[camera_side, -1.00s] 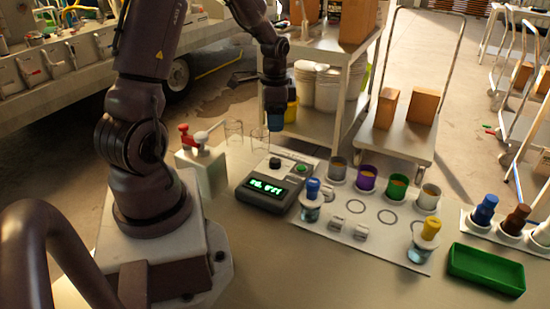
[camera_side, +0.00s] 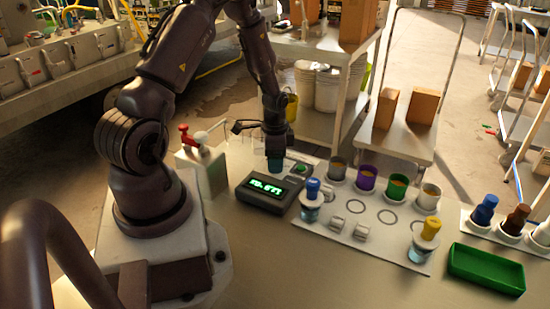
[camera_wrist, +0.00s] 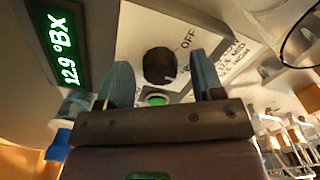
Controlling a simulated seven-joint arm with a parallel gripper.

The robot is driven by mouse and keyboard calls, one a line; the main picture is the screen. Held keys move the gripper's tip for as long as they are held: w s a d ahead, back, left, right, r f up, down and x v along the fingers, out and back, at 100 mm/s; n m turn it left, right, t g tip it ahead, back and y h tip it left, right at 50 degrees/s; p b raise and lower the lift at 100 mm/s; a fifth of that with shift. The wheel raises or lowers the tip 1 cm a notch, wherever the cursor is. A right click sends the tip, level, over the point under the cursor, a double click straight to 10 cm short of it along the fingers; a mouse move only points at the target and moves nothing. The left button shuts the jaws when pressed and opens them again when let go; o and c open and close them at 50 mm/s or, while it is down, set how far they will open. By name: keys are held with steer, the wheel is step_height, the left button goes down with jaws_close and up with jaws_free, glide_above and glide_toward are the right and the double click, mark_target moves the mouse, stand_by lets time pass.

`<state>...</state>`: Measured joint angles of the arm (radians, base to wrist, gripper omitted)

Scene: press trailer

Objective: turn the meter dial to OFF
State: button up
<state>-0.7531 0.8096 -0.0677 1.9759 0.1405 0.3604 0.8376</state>
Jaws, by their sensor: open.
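The meter (camera_side: 262,204) is a dark grey box with a lit green display, on the table right of my base. In the wrist view its display (camera_wrist: 68,48) reads 12.9 °BX. Its dial (camera_wrist: 158,66) is a black round knob, with an OFF label (camera_wrist: 188,39) to its upper right. I cannot tell where the dial points. My gripper (camera_wrist: 160,75) is open, with one blue-grey finger on each side of the dial; contact is not clear. In the side view my gripper (camera_side: 275,163) is low at the meter's back and hides the dial.
A green button (camera_side: 303,169) sits beside the dial. A white box with a red lever (camera_side: 184,135) stands left of the meter. To the right, a white board (camera_side: 345,234) holds colored cups and bottles. A green tray (camera_side: 486,270) lies at front right.

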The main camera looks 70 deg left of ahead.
steer(key=c, duration=0.9)
steer(key=n, duration=0.5)
steer(key=shift+n, duration=0.4)
steer(key=n, duration=0.6)
steer(key=o, duration=0.9)
